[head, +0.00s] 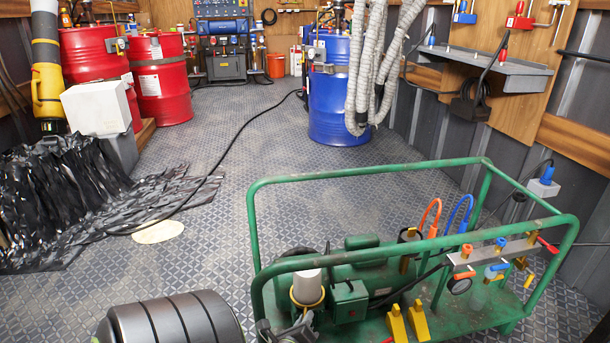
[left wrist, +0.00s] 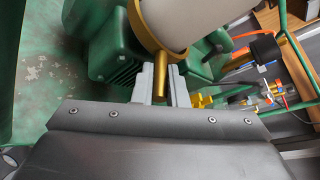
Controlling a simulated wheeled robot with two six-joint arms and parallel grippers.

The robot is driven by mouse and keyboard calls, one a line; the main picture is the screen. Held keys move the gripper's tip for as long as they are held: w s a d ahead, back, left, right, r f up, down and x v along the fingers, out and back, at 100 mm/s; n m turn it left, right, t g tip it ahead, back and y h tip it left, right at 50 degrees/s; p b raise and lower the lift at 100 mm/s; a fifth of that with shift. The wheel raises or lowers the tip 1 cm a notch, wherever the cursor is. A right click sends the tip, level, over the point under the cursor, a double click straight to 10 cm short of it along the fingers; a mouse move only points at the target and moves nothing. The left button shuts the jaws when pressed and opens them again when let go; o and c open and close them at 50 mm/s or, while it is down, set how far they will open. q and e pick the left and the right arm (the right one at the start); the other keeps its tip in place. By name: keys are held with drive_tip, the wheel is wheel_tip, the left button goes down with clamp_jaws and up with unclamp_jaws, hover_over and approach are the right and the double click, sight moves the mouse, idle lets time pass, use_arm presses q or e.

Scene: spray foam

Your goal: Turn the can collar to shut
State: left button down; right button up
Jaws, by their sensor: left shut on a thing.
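The white can (head: 307,283) stands upright on the green machine in the head view. A gold collar (head: 308,305) rings its lower part. In the left wrist view the can (left wrist: 175,20) is large at the top, and the collar (left wrist: 139,30) curves beneath it with a short gold handle (left wrist: 161,80) sticking out. My left gripper (left wrist: 160,88) has one grey finger on each side of this handle and is shut on it. In the head view the left gripper (head: 288,328) is low beside the can, partly cut off by the lower edge. My right gripper is not in view.
A green tube frame (head: 370,172) surrounds the machine. Its valve bar (head: 505,250), gauge (head: 460,284) and yellow brackets (head: 418,320) are to the right. Black plastic sheeting (head: 60,200) and a black cable (head: 215,165) lie on the floor.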

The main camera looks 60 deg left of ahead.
use_arm(q)
drive_tip(key=c, duration=1.5)
unclamp_jaws()
drive_tip(key=shift+o, duration=0.2)
drive_tip(key=p+v, duration=0.1)
drive_tip(key=v, duration=1.6)
drive_tip(key=shift+s, duration=0.15)
